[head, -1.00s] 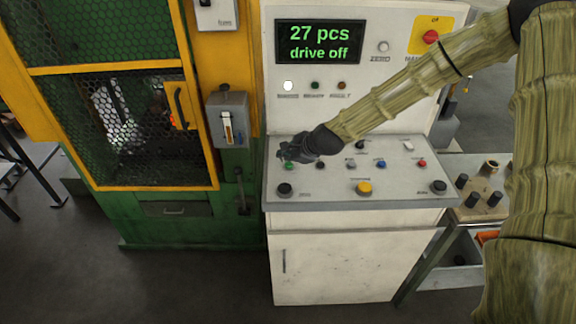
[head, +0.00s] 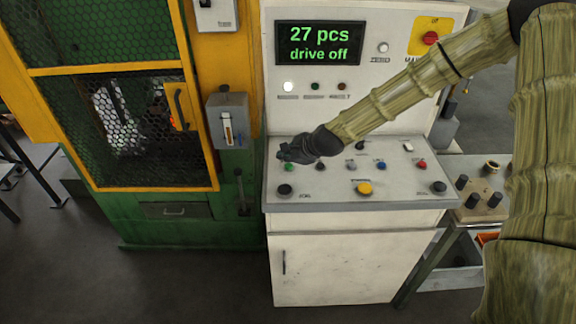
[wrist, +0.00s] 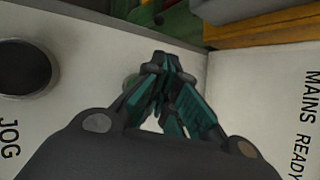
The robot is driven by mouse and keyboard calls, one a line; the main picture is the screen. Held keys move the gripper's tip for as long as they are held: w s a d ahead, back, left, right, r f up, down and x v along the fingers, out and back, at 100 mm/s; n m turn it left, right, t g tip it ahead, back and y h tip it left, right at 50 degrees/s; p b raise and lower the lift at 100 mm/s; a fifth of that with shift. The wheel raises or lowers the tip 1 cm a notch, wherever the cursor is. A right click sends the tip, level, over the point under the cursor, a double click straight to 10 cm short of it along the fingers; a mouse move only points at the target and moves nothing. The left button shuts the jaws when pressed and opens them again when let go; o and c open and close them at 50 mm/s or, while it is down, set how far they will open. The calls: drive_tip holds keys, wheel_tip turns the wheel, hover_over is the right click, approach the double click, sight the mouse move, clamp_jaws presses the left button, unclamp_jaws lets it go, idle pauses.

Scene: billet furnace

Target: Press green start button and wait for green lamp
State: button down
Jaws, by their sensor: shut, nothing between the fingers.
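The green start button (head: 289,167) sits at the left of the sloping console, just below my gripper in the head view. My gripper (head: 284,153) is shut and empty, its fingertips over the button area. In the wrist view the closed fingertips (wrist: 166,62) partly cover a green button (wrist: 131,82); whether they touch it I cannot tell. On the upright panel, the middle lamp (head: 315,86) looks dark green and unlit. The white lamp (head: 288,86) to its left is lit. The display (head: 319,43) reads "27 pcs" and "drive off".
A black JOG button (wrist: 25,68) is close by in the wrist view. The console (head: 325,195) also carries a yellow button (head: 364,188), a blue one (head: 381,166) and a red one (head: 421,165). The green and yellow caged machine (head: 140,130) stands directly left of it.

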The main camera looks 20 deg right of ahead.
sight(287, 167)
drive_tip(key=shift+f, duration=0.1)
drive_tip(key=shift+f+b, duration=0.35)
drive_tip(key=shift+b, duration=0.05)
drive_tip(key=shift+f+b, duration=0.35)
drive_tip(key=shift+f, duration=0.05)
idle(0.9)
drive_tip(key=shift+r, duration=0.15)
idle(0.3)
drive_tip(key=shift+r+p, duration=0.55)
drive_tip(key=shift+r, duration=0.15)
drive_tip(key=shift+r, duration=0.1)
drive_tip(key=shift+r+p, duration=1.7)
drive_tip(key=shift+r, duration=0.75)
